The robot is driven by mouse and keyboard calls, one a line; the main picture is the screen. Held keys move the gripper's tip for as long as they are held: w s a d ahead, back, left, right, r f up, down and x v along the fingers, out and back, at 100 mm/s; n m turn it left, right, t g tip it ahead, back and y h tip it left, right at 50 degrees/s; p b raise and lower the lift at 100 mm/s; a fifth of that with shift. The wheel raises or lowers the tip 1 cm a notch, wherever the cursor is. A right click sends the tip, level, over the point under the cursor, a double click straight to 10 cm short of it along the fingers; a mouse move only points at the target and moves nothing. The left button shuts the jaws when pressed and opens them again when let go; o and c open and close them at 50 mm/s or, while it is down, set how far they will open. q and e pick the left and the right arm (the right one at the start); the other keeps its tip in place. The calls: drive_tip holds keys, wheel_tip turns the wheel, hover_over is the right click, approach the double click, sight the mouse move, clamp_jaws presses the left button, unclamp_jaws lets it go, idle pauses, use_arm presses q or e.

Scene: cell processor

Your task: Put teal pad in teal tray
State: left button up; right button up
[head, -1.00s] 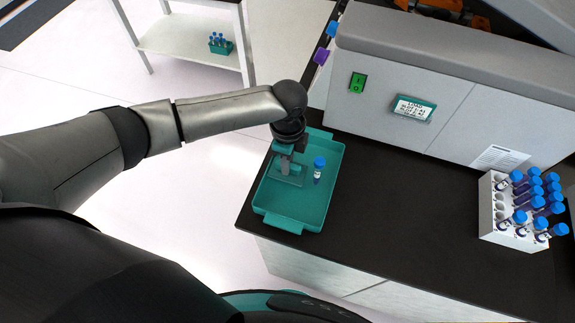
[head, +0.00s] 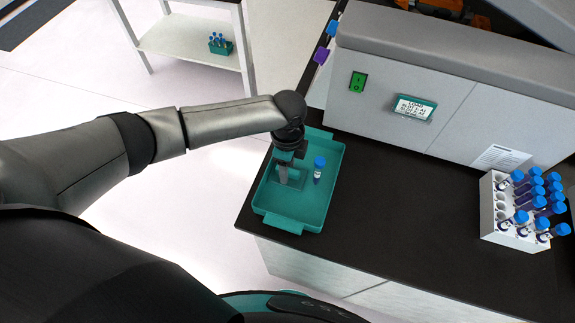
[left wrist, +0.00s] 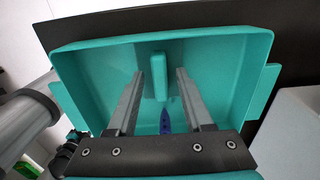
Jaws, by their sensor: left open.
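The teal tray (head: 265,205) lies on the black counter near its left end. It fills much of the left wrist view (left wrist: 262,60). My left gripper (head: 291,182) points down into the tray. In the left wrist view its two grey fingers (left wrist: 160,74) are apart. A narrow teal block, which looks like the teal pad (left wrist: 159,80), shows inside the tray between the fingertips, with a gap on each side. In the head view I cannot make the pad out clearly against the tray and gripper. My right gripper is not in view.
A white rack (head: 492,215) of blue-capped tubes stands at the right. The grey machine (head: 450,95) rises behind the counter. A small teal rack (head: 221,47) sits on a white side table.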

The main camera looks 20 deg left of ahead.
use_arm(q)
drive_tip(key=shift+w+r, duration=0.1)
drive_tip(key=shift+r, duration=0.45)
wheel_tip(320, 180, up, 11)
drive_tip(key=shift+r+p, duration=0.15)
drive_tip(key=shift+p, duration=0.2)
